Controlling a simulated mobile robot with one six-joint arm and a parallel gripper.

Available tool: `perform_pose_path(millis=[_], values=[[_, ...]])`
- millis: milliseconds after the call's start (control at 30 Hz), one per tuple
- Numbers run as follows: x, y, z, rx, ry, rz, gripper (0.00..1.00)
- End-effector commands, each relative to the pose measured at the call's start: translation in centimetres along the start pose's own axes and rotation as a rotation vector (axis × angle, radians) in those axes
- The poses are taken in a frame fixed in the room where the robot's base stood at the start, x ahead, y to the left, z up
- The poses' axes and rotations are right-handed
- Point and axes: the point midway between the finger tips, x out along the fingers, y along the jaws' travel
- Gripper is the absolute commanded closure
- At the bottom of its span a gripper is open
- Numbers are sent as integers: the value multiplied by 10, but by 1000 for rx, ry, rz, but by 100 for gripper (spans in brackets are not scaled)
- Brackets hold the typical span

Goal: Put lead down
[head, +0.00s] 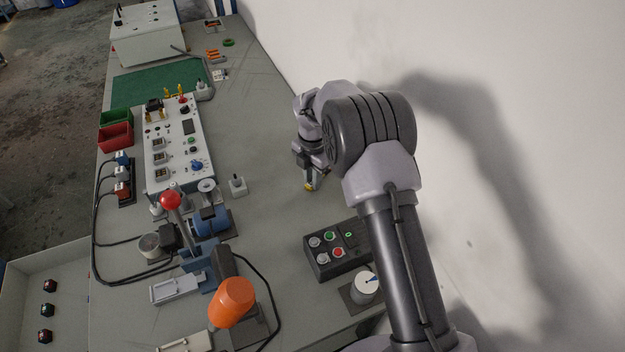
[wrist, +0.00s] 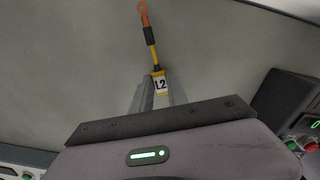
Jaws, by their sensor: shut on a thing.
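The lead (wrist: 151,52) is a short yellow cable with a black sleeve, an orange ring end and a tag reading "L2". In the wrist view my gripper (wrist: 158,90) is shut on its tagged end, and the ring end points away from the jaws. In the head view my gripper (head: 309,183) is over the bench's right part, with a small yellow bit of the lead (head: 308,187) showing at the fingertips. Most of the lead is hidden there by my arm. I cannot tell whether the lead touches the bench.
A control panel (head: 178,145), red-knobbed lever (head: 170,200) and orange cylinder (head: 231,302) stand to the left. The grey bench (head: 262,130) is bare around my gripper. A white wall (head: 330,45) bounds it on the right.

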Motion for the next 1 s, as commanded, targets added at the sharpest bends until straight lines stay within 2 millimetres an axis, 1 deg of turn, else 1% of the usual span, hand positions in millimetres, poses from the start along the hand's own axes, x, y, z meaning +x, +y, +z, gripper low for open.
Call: perform_pose_path(millis=[100,133,200,233,500,567,667,800,900,1000], values=[[3,0,0,0,0,0,100],[3,0,0,0,0,0,77],[3,0,0,0,0,0,63],[3,0,0,0,0,0,59],[2,0,0,0,0,0,59],[-2,0,0,0,0,1,59],[-24,1,0,0,-1,3,59],[-67,0,0,0,-2,2,59],[-93,0,0,0,-1,2,59],[-111,0,0,0,0,1,59]])
